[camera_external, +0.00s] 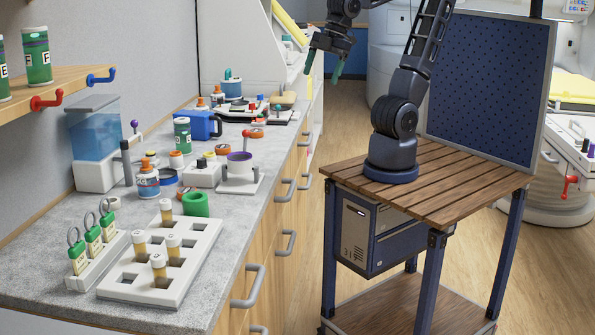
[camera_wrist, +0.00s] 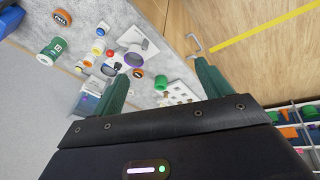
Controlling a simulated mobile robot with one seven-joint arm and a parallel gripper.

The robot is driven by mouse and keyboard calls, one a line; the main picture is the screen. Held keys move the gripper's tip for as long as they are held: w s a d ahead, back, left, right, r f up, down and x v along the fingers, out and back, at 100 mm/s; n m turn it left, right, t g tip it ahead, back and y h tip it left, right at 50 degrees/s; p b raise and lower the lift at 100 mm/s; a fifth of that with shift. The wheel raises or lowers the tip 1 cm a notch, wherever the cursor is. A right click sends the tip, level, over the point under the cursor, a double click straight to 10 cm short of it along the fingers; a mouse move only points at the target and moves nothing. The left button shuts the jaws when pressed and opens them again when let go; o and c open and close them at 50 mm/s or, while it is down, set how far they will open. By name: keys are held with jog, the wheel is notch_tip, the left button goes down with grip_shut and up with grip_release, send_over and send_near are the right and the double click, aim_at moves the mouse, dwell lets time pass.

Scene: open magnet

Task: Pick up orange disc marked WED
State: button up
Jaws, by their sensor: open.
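My gripper (camera_external: 321,77) hangs in the air at the top of the external view, right of the counter's far end. Its two green fingers are spread, with nothing between them; they also show in the wrist view (camera_wrist: 161,67). Several orange discs lie on the counter. One orange disc (camera_wrist: 62,17) with dark lettering is at the upper left of the wrist view, near a green can. I cannot read WED on any.
The grey counter (camera_external: 130,212) is crowded. My arm stands on a wooden cart (camera_external: 450,190).

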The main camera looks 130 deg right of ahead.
jog(key=w+d+f+n+g, duration=0.15)
jog(key=w+n, duration=0.35)
jog(key=w, duration=0.6)
jog(key=n+g+h, duration=0.1)
jog(key=n+h, duration=0.1)
jog(key=n, duration=1.2)
send_over(187, 190)
jog(key=s+a, duration=0.2)
jog(key=a, duration=0.1)
notch_tip(187, 190, down, 19)
jog(key=x, duration=1)
jog(key=shift+w+d+f, duration=0.15)
jog(key=shift+w+d, duration=0.1)
jog(key=shift+c, duration=0.5)
jog(key=c, duration=1)
